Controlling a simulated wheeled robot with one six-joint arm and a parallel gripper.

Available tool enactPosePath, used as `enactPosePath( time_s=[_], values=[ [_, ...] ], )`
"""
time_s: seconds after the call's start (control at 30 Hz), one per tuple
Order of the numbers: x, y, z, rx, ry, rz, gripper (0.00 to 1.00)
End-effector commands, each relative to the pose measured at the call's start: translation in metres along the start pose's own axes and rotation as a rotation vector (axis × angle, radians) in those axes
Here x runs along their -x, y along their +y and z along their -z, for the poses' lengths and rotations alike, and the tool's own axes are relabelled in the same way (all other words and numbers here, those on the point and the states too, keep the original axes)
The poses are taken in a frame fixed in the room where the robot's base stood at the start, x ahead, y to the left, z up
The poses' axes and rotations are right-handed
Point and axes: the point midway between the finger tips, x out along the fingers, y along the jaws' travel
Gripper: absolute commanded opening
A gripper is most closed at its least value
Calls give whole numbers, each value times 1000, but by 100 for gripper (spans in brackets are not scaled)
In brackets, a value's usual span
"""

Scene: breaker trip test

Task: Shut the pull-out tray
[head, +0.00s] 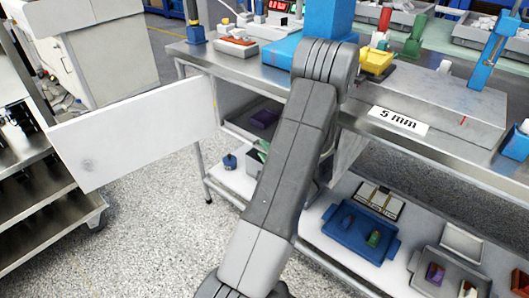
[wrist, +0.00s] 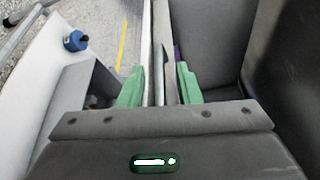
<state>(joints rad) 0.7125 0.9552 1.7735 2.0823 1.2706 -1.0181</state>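The pull-out tray (head: 240,132) is a grey, shallow tray under the bench top, in the open cabinet bay, with a purple item (head: 265,118) in it. It stands at least partly out; my arm hides its right part. In the wrist view, my gripper (wrist: 159,88) has its two green fingertips apart. Thin upright light and grey edges, probably a wall of the tray, run between them. I cannot tell whether either finger touches these edges. In the head view my arm covers most of the gripper; a bit of green shows beside it.
A white door (head: 140,130) stands swung open to the left of the bay. The lower shelf holds a blue item (head: 230,161), a blue bin (head: 360,230) and a grey bin (head: 450,262). A metal shelf cart stands at far left. The speckled floor between is clear.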

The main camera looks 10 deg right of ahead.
Motion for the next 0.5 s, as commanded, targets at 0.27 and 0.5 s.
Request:
enactPosePath(
  time_s=[0.27,0.5],
  values=[
    [3,0,0,0,1,0,31],
    [39,-1,2,-2,6,0,31]
  ],
)
